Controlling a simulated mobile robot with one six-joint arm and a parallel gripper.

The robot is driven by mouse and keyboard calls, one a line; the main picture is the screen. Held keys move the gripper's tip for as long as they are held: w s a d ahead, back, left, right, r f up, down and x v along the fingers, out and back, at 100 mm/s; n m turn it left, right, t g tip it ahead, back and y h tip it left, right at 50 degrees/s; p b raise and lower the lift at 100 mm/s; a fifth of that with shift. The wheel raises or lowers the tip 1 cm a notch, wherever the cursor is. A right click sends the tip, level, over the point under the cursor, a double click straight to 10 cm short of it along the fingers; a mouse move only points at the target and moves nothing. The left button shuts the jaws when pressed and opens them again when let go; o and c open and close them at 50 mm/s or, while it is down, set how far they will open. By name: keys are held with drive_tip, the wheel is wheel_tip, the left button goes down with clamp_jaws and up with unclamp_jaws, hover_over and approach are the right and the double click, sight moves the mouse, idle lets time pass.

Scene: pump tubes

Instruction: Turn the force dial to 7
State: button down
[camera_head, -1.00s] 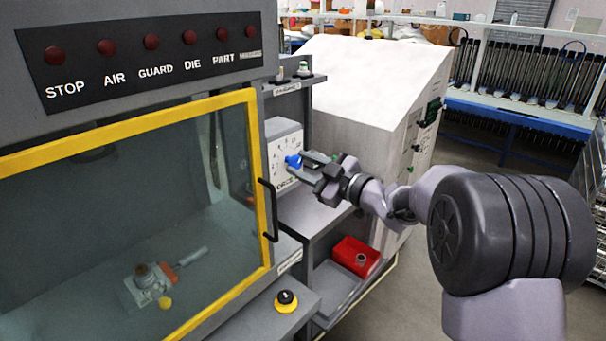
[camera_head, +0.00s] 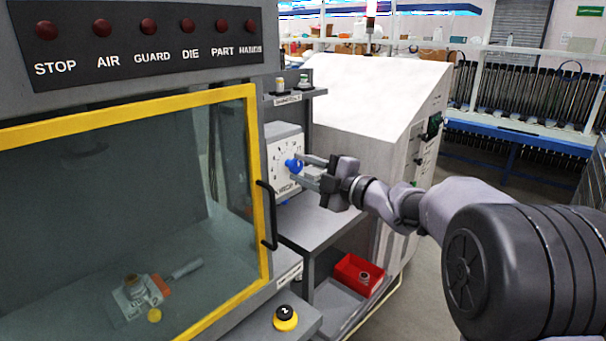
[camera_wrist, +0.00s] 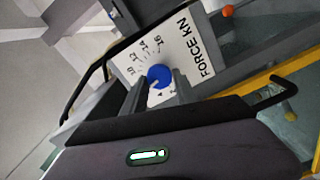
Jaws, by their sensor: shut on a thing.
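The force dial is a blue knob (camera_head: 293,166) on a white scale plate (camera_head: 283,160) on the front of a grey box, beside the yellow-framed guard. In the wrist view, the blue knob (camera_wrist: 159,76) sits between my fingertips. The plate (camera_wrist: 182,52) shows FORCE KN and printed numbers around the knob. Part of the scale is hidden by my fingers, and I cannot read the exact setting. My gripper (camera_head: 303,170) reaches in from the right and is shut on the knob, with one finger above it and one below.
The yellow-framed guard door (camera_head: 252,190) with a black handle (camera_head: 268,215) stands close left of my gripper. A grey shelf (camera_head: 325,228) lies below, with a red bin (camera_head: 357,275) under it. A large white cabinet (camera_head: 365,120) stands behind my gripper.

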idle(0.4)
drive_tip(key=c, duration=1)
unclamp_jaws()
drive_tip(key=p+v, duration=0.4)
drive_tip(key=v, duration=1.3)
drive_tip(key=shift+s+d, duration=0.2)
drive_tip(key=shift+w, duration=0.1)
